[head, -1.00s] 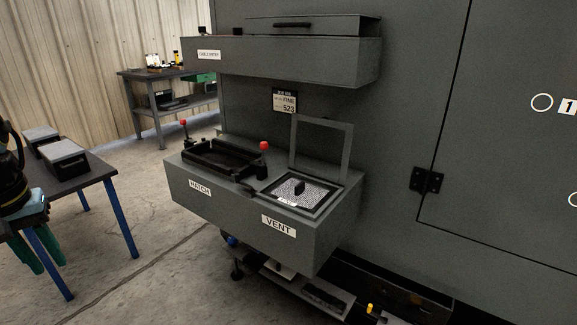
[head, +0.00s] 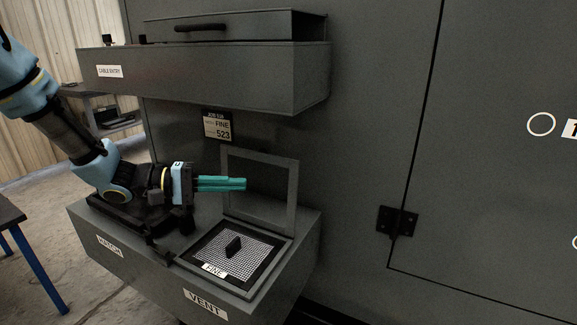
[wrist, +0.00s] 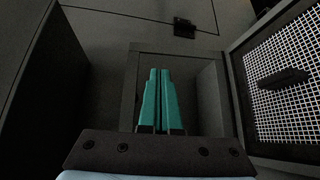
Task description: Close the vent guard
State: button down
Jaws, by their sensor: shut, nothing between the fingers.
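The vent guard (head: 291,200) is a grey open frame standing upright, hinged at the back of the vent opening. Below it the vent (head: 213,272) holds a mesh filter (head: 256,250) with a black handle and a FINE label. My gripper (head: 245,184) is shut and empty, its teal fingers pointing right in front of the guard's frame opening in the head view. In the wrist view my gripper (wrist: 160,72) shows over the guard frame (wrist: 192,50), with the mesh filter (wrist: 285,85) at right. I cannot tell whether the fingers touch the guard.
The hatch, labelled HATCH (head: 110,245), lies left of the vent, partly hidden by my arm. The cable entry box (head: 200,78) overhangs above. A job card (head: 217,125) is on the wall behind. A large cabinet panel with a black hinge (head: 397,221) stands at right.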

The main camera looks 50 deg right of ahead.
jog(key=w+d+r+p+x, duration=0.1)
jog(key=p+x, duration=0.2)
jog(key=x, duration=0.8)
jog(key=shift+r+h, duration=0.15)
jog(key=shift+h, duration=0.25)
jog(key=shift+w, duration=0.1)
